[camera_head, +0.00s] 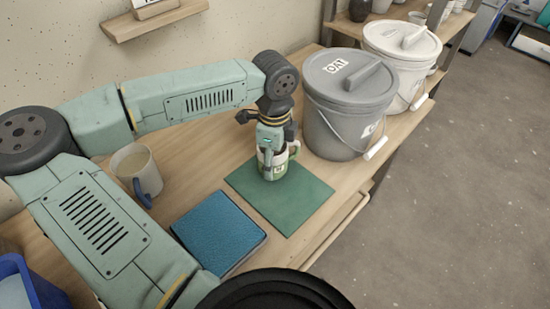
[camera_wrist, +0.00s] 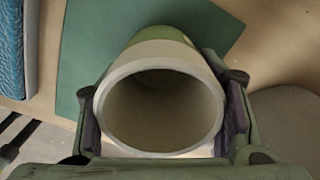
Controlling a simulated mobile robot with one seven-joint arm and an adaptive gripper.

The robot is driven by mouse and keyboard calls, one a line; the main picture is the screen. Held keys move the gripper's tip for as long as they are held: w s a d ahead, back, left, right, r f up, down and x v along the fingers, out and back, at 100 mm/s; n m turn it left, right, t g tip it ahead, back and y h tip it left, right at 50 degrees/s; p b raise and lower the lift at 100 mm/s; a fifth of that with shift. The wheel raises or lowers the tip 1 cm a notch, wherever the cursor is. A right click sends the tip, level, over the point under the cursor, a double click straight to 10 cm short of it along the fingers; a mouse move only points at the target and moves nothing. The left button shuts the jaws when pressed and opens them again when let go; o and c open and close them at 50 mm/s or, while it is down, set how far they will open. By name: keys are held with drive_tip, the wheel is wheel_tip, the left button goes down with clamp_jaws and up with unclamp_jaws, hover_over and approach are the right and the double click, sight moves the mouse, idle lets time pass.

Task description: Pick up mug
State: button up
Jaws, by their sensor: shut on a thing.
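A green and white mug (camera_head: 273,171) with a small label is over the green mat (camera_head: 298,206). My gripper (camera_head: 272,150) comes down on it from above and is shut on it. In the wrist view the mug's pale round rim and hollow inside (camera_wrist: 160,112) fill the middle, with one finger of my gripper (camera_wrist: 162,118) against each side. Whether its base touches the mat I cannot tell. A second mug (camera_head: 149,176), cream with a blue handle, stands at the left between my arm links, apart from my gripper.
A blue textured pad (camera_head: 218,232) lies left of the mat. A grey lidded bucket (camera_head: 340,118) stands close behind at the right, a white lidded bucket (camera_head: 402,45) beyond it. A wall shelf (camera_head: 155,22) is above. The bench's front edge is near the mat.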

drive_tip(key=c, duration=0.6)
drive_tip(key=shift+c, duration=0.2)
drive_tip(key=shift+r, duration=0.45)
drive_tip(key=shift+s+r+b, duration=0.25)
drive_tip(key=shift+r+b, duration=0.15)
drive_tip(key=shift+r, duration=0.25)
drive_tip(key=shift+s+r+b, duration=0.2)
drive_tip(key=shift+r+b, duration=0.15)
drive_tip(key=shift+r, duration=0.25)
drive_tip(key=s+r+b, duration=0.1)
drive_tip(key=s+b, duration=0.2)
drive_tip(key=s, duration=1.2)
drive_tip(key=shift+r, duration=0.3)
